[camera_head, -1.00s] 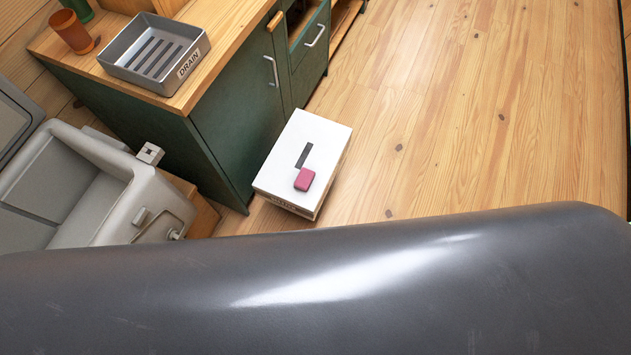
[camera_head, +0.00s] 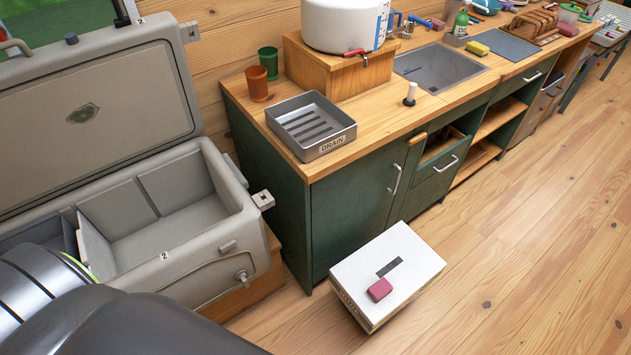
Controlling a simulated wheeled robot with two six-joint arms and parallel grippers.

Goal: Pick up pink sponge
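A small pink sponge (camera_head: 380,289) lies on top of a white box (camera_head: 408,258) on the floor, beside a dark slot in its lid. The box stands in front of the green cabinet, right of the open cooler. Neither of my grippers shows in the head view. A dark rounded part of my own body fills the lower left corner, well left of the sponge.
A grey cooler (camera_head: 226,227) stands open at left. The green cabinet (camera_head: 352,206) carries a drain tray (camera_head: 339,139), orange cup (camera_head: 257,84), green cup (camera_head: 269,58), sink (camera_head: 467,72) and yellow sponge (camera_head: 477,48). The wooden floor (camera_head: 550,250) at right is clear.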

